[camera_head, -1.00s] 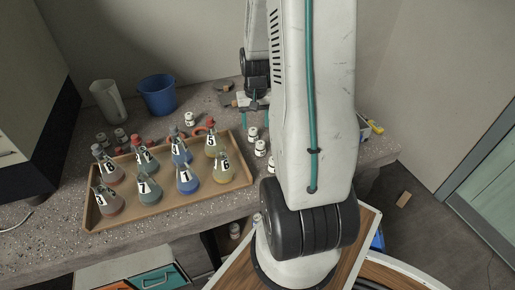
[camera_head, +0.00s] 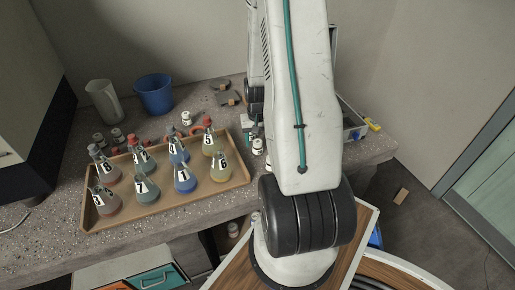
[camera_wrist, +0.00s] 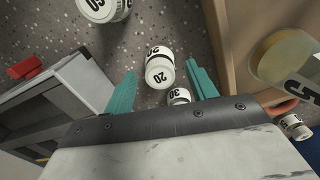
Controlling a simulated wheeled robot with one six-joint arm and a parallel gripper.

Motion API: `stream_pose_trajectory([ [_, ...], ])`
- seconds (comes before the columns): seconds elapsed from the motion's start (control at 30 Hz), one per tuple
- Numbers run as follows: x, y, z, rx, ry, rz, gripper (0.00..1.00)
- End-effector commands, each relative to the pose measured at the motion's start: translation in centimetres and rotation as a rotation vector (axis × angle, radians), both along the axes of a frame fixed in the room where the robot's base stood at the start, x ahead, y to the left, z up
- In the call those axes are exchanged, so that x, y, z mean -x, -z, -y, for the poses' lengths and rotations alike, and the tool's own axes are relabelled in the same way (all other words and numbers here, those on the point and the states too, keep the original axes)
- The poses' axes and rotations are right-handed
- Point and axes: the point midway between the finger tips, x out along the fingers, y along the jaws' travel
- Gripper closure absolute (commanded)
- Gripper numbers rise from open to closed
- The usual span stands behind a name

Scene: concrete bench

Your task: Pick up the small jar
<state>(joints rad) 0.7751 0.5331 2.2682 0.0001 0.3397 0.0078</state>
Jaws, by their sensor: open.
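Several small white jars with dark number labels stand on the bench. In the wrist view, a jar labelled 20 (camera_wrist: 159,72) lies between the two teal fingers of my open gripper (camera_wrist: 160,69), with gaps on both sides. A second jar (camera_wrist: 179,96) sits close behind it, partly hidden by the gripper body. Another jar (camera_wrist: 103,9) is cut by the top edge. In the head view, one jar (camera_head: 258,146) stands right of the tray, next to my gripper, which is mostly hidden by my arm. Which jar is meant is not clear.
A brown tray (camera_head: 240,183) holds numbered flasks with coloured liquids, including a yellow one (camera_head: 219,168), close to my gripper. A blue bucket (camera_head: 155,94) and a pale jug (camera_head: 103,102) stand behind. A grey open box (camera_wrist: 62,95) is on the wrist view's left.

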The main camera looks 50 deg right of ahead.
Motion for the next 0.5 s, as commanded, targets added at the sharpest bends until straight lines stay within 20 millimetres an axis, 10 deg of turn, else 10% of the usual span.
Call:
stream_pose_trajectory([
  [0.23,0.01,-0.03,-0.01,0.0,0.0,0.0,0.93],
  [0.5,0.01,-0.09,0.01,0.0,0.0,0.0,0.93],
])
